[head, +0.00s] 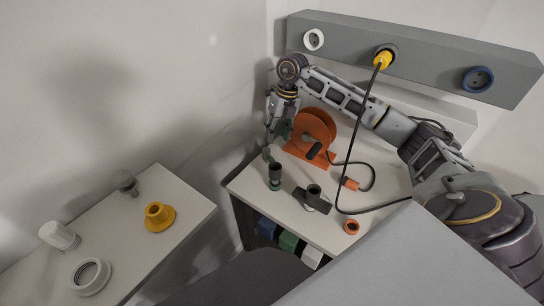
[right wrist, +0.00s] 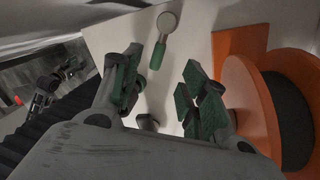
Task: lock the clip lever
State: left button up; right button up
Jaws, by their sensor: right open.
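I cannot pick out a clip lever for certain. In the right wrist view a green rod with a pale round end (right wrist: 157,54) lies beyond the fingertips. A small grey piece (right wrist: 147,122) shows between the fingers, apart from them as far as I can see. My right gripper (head: 271,141) is open and empty, pointing down left of the orange reel; it also shows in the right wrist view (right wrist: 160,86).
The orange reel (head: 314,127) stands close beside my right gripper. A black cable runs from a yellow plug (head: 382,60) to the bench. An orange connector (head: 350,184) and an orange ring (head: 351,227) lie there. A second table (head: 190,212) holds a yellow flanged piece (head: 158,218).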

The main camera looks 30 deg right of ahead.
aim_at(272, 157)
jog(key=f, duration=0.3)
jog(key=a+f, duration=0.1)
jog(key=f, duration=0.1)
jog(key=f+b, duration=0.1)
jog(key=f, duration=0.2)
jog(key=shift+a+f, duration=0.35)
jog(key=shift+w+a+f, duration=0.1)
jog(key=shift+a+f, duration=0.05)
jog(key=shift+f, duration=0.6)
jog(key=shift+c, duration=1.3)
grip_shut()
pick_arm(q)
jog(key=shift+w+d+r, duration=0.25)
jog(key=shift+w+r, duration=0.05)
jog(key=shift+r, duration=0.35)
jog(key=shift+w+d+r, duration=0.2)
jog(key=shift+w+r, duration=0.05)
jog(key=shift+r, duration=0.45)
jog(key=shift+w+d+r, duration=0.25)
jog(key=shift+w+r, duration=0.05)
jog(key=shift+r, duration=0.35)
